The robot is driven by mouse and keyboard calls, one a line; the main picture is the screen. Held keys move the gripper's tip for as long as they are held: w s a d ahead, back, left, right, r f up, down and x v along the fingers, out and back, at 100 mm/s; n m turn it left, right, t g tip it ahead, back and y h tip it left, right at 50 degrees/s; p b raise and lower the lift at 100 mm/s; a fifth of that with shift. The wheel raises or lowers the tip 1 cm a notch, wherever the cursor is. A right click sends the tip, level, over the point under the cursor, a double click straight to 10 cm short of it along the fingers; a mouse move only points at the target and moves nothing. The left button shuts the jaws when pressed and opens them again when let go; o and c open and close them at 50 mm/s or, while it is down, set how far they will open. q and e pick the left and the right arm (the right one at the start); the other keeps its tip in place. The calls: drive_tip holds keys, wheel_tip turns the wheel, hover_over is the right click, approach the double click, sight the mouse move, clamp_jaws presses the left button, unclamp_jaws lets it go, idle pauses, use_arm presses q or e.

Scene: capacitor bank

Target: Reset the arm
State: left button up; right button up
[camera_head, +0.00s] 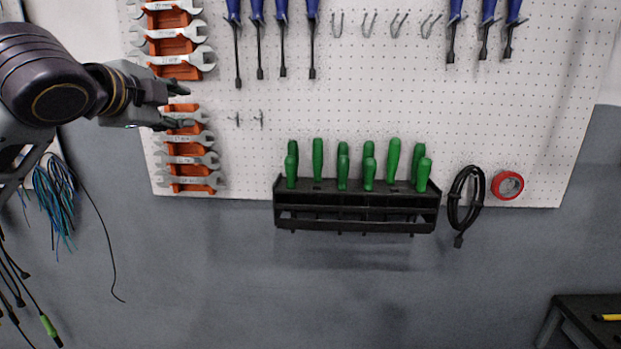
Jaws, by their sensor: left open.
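My left arm (50,85) comes in from the left at the upper left of the head view. My left gripper (182,107) is open, with its fingers apart and pointing right. It appears in front of the wrench racks and hides part of them. I see nothing between its fingers. My right gripper is not in view.
A white pegboard (350,105) hangs on the grey wall. It bears wrenches on an orange rack (178,45), blue-handled screwdrivers (257,12), a black rack (355,215) of green-handled tools, a black cable (453,205) and red tape (507,185). A dark table (590,312) stands lower right.

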use_arm(q)
drive_tip(key=d+f+n+g+h, duration=0.1)
drive_tip(key=d+f+n+g, duration=0.25)
drive_tip(key=f, duration=1.45)
drive_tip(key=d+f+n+g+h, duration=0.15)
drive_tip(key=d+f, duration=0.35)
drive_tip(key=f, duration=1.3)
drive_tip(key=s+a+f+n+g+y, duration=0.1)
drive_tip(key=s+a+f+n+g, duration=0.15)
drive_tip(key=s+f, duration=0.65)
drive_tip(key=s+a+f+n+g+y, duration=0.15)
drive_tip(key=s+f+n, duration=0.25)
drive_tip(key=s+f, duration=0.45)
drive_tip(key=s+a+f+n+g+y, duration=0.15)
drive_tip(key=s+f+n+g, duration=0.35)
drive_tip(key=f, duration=0.6)
drive_tip(key=s+f+m, duration=0.1)
drive_tip(key=s+f, duration=0.1)
drive_tip(key=f, duration=1.5)
drive_tip(key=s+f, duration=0.2)
drive_tip(key=f, duration=1.5)
drive_tip(key=s+a+f, duration=0.2)
drive_tip(key=s+f, duration=0.7)
drive_tip(key=s, duration=0.2)
drive_tip(key=s+a+f, duration=0.2)
drive_tip(key=s+f, duration=0.8)
drive_tip(key=s, duration=0.1)
drive_tip(key=shift+a, duration=0.2)
drive_tip(key=shift+m+h, duration=0.25)
